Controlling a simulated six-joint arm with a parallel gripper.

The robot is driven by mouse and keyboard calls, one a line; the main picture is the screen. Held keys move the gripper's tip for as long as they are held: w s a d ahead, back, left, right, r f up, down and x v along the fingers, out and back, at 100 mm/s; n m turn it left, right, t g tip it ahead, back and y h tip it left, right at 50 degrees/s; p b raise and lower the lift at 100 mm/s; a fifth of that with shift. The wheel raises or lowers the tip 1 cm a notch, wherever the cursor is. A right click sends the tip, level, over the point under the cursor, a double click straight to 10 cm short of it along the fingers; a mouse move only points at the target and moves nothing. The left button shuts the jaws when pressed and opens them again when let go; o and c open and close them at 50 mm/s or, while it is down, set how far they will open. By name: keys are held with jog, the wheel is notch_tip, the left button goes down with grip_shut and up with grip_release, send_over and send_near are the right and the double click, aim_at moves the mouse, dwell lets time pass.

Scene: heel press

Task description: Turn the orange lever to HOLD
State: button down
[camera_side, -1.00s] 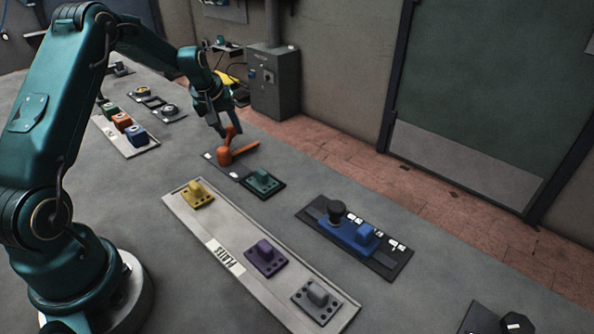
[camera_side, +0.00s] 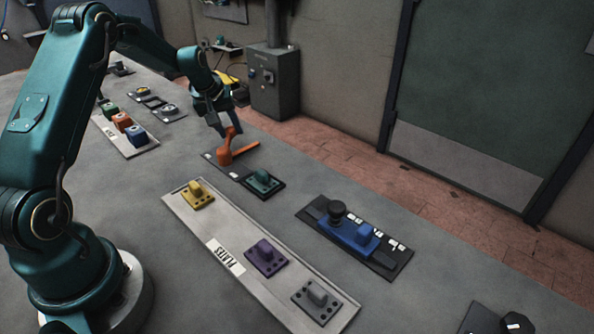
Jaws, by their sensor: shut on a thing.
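The orange lever (camera_side: 243,151) stands on a dark base plate (camera_side: 223,169) in the middle of the bench. Its long arm points to the right, toward the bench's far edge, and an upright orange part rises beside its hub. My gripper (camera_side: 231,130) is at the lever from above, shut on the upright orange part. Small pale labels lie on the base plate, but their words are too small to read, so I cannot tell which one is HOLD.
A long plate rack (camera_side: 222,228) bears yellow, purple and grey blocks. A blue slider unit (camera_side: 346,235) with a black knob is to the right. Coloured blocks (camera_side: 123,121) stand at the left.

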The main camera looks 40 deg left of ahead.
aim_at(254, 143)
jog(key=d+m+h, duration=0.1)
jog(key=m, duration=0.1)
jog(key=w+d+m, duration=0.1)
jog(key=m, duration=0.1)
jog(key=shift+w+d+t+h, duration=0.1)
jog(key=shift+d+t+h, duration=0.05)
jog(key=shift+t+h, duration=0.2)
jog(key=m, duration=0.1)
jog(key=d+m+h, duration=0.1)
jog(key=d+m, duration=0.1)
jog(key=shift+w+m+h, duration=0.25)
jog(key=shift+m+h, duration=0.1)
jog(key=shift+m, duration=0.05)
jog(key=d+m, duration=0.1)
jog(key=m+h, duration=0.1)
jog(key=m, duration=0.1)
jog(key=d+m+g, duration=0.1)
jog(key=shift+s+d+m+h, duration=0.25)
jog(key=shift+d+m+h, duration=0.05)
jog(key=shift+d+h, duration=0.1)
jog(key=shift+s+d+m+g+h, duration=0.3)
jog(key=shift+d+m, duration=0.15)
jog(key=shift+m, duration=0.4)
jog(key=shift+s+d+m+g+h, duration=0.25)
jog(key=shift+d+m, duration=0.15)
jog(key=shift+m, duration=0.45)
jog(key=c, duration=0.5)
grip_release()
